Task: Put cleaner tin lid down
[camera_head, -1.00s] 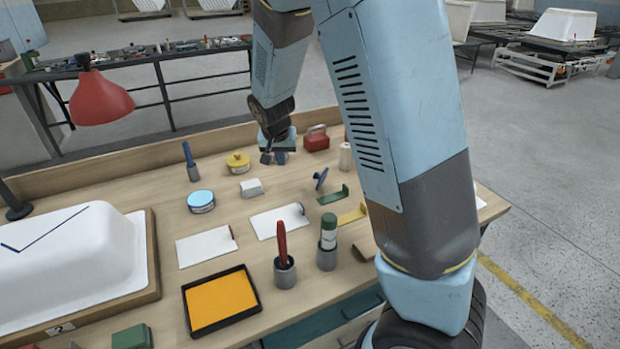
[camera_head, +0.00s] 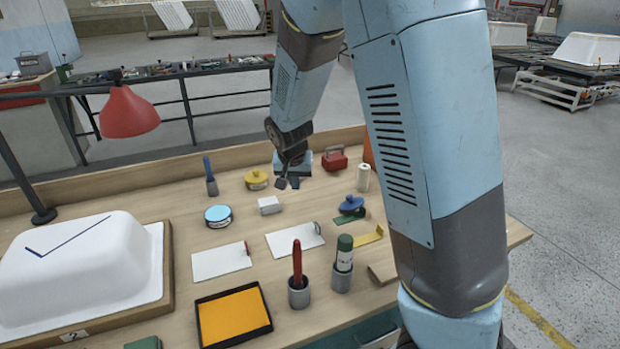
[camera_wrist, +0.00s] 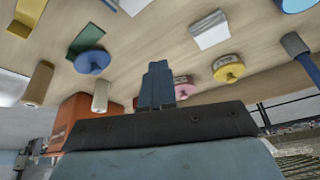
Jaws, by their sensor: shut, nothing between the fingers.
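The blue lid (camera_head: 350,204), a disc with a knob on top, lies about flat by a green bracket-like piece (camera_head: 352,218) on the bench. It also shows in the wrist view (camera_wrist: 92,63). A round blue tin (camera_head: 218,217) with a pale blue top and no knob stands to the left. My gripper (camera_head: 288,183) is above the back of the bench, left of the lid and apart from it. In the wrist view its fingers (camera_wrist: 158,84) are together and hold nothing.
A yellow knobbed tin (camera_head: 256,180), a white block (camera_head: 269,205) and a red box (camera_head: 334,159) surround my gripper. A white roll (camera_head: 363,178) stands behind the lid. Two cups with tools, white cards and an orange tray (camera_head: 234,316) fill the front. A red lamp (camera_head: 129,111) hangs left.

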